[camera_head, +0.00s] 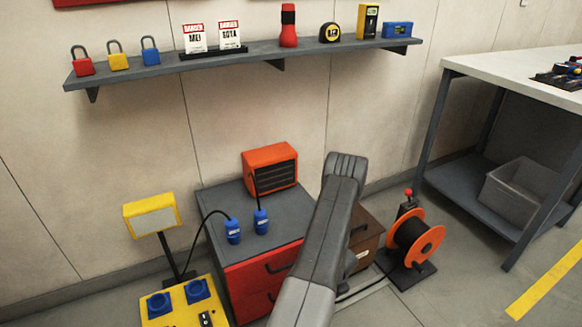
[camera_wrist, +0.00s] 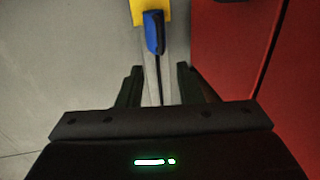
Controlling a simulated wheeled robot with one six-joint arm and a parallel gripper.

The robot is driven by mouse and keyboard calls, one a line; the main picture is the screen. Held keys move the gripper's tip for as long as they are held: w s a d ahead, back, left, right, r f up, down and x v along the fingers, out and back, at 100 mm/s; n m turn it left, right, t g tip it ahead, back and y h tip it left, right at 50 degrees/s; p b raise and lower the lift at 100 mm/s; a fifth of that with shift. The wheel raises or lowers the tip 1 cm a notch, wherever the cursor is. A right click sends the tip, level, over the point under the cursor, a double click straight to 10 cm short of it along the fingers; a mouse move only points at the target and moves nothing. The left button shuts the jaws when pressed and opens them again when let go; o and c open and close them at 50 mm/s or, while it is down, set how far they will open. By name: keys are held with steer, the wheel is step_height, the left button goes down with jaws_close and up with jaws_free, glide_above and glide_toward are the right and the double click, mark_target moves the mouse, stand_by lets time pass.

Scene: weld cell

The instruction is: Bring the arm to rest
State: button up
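My gripper (camera_wrist: 158,74) shows in the wrist view with its two dark fingers apart. Nothing is clasped between them. A blue piece (camera_wrist: 153,32) with a dark cable lies ahead of the fingertips, in front of a yellow surface (camera_wrist: 150,9). The cable runs down the picture between the fingers; I cannot tell how far it is from them. In the head view my arm rises from the bottom middle, and my gripper cannot be made out there.
A red cabinet (camera_head: 249,291) with a grey top carries an orange heater-like box (camera_head: 269,168) and two blue plugs (camera_head: 233,231). A yellow socket panel (camera_head: 183,304) stands left, an orange cable reel (camera_head: 417,238) right. A shelf (camera_head: 240,58) spans the wall; a workbench (camera_head: 520,75) stands right.

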steer(key=f+b, duration=0.1)
steer(key=f, duration=0.2)
steer(key=w+f+b, duration=0.1)
steer(key=f, duration=0.3)
steer(key=w+a+f+b, duration=0.1)
steer(key=f, duration=0.3)
steer(key=shift+b, duration=0.35)
steer(key=shift+w+d, duration=0.1)
steer(key=shift+d, duration=0.1)
steer(key=shift+r, duration=0.1)
